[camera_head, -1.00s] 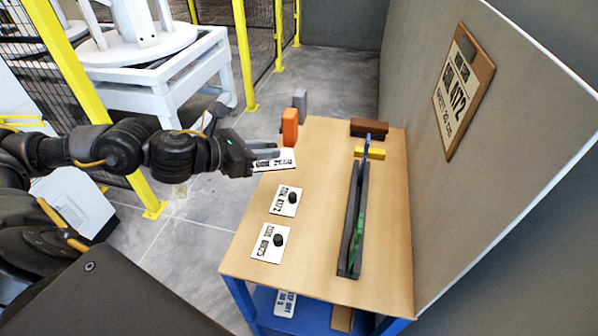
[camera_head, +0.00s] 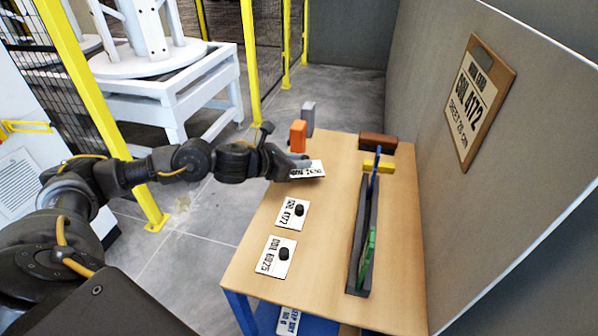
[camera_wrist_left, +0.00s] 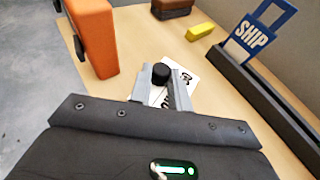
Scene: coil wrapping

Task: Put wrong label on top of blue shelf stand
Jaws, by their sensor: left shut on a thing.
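My left gripper (camera_head: 292,167) is shut on a white label with black print (camera_head: 309,170), over the far left part of the wooden table top. In the left wrist view the label (camera_wrist_left: 182,73) lies at the fingertips (camera_wrist_left: 160,98), with a black knob. Its full text is not readable. Two similar white labels with black knobs lie on the table: one reads like "COIL 4172" (camera_head: 290,214), and a nearer one (camera_head: 277,257) has a different number. A blue stand with a lower shelf (camera_head: 266,314) shows below the table top. My right gripper is not in view.
An orange block (camera_head: 298,136) and a grey one (camera_head: 308,114) stand at the far left edge. A dark slotted rack (camera_head: 357,250) holds a blue "SHIP" tag (camera_wrist_left: 262,33) and a green piece (camera_head: 368,250). A clipboard (camera_head: 478,100) hangs on the grey partition.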

